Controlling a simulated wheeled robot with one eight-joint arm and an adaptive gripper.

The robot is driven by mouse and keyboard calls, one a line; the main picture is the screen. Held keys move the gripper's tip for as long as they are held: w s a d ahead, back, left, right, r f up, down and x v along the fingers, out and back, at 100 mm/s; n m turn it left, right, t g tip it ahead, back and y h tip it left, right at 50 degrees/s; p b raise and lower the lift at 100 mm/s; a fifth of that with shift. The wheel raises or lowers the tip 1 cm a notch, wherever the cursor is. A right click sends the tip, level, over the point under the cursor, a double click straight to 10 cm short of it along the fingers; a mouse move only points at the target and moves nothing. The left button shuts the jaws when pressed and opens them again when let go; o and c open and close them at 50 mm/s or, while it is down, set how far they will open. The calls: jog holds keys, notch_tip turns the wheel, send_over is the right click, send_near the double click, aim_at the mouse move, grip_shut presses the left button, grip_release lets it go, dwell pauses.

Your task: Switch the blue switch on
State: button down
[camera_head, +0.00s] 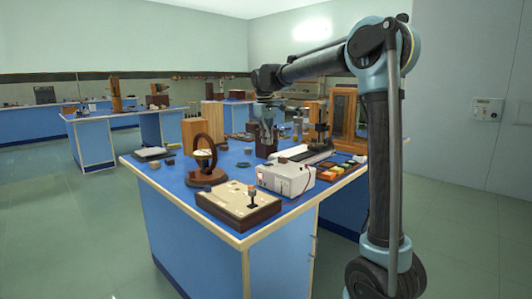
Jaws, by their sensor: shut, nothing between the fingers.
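I cannot make out a blue switch for certain in the head view; details on the devices are too small. A white box-shaped device (286,178) with a small red spot on its left side stands near the middle of the blue-topped bench. A flat beige-topped box (236,207) with a small dark and orange upright part (252,195) sits at the bench's near corner. My gripper (267,141) points down above the bench, behind the white device and apart from it. It is small in view and looks shut and empty.
A round wooden ring stand (205,160) stands left of the white device. A tray of coloured pieces (339,172) lies right of it. Wooden cabinets (343,115) stand at the bench's far right. Other blue benches (92,140) stand behind. The floor at left is clear.

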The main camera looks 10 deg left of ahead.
jog(key=r, duration=0.6)
jog(key=shift+w+d, duration=0.25)
jog(key=shift+w, duration=0.1)
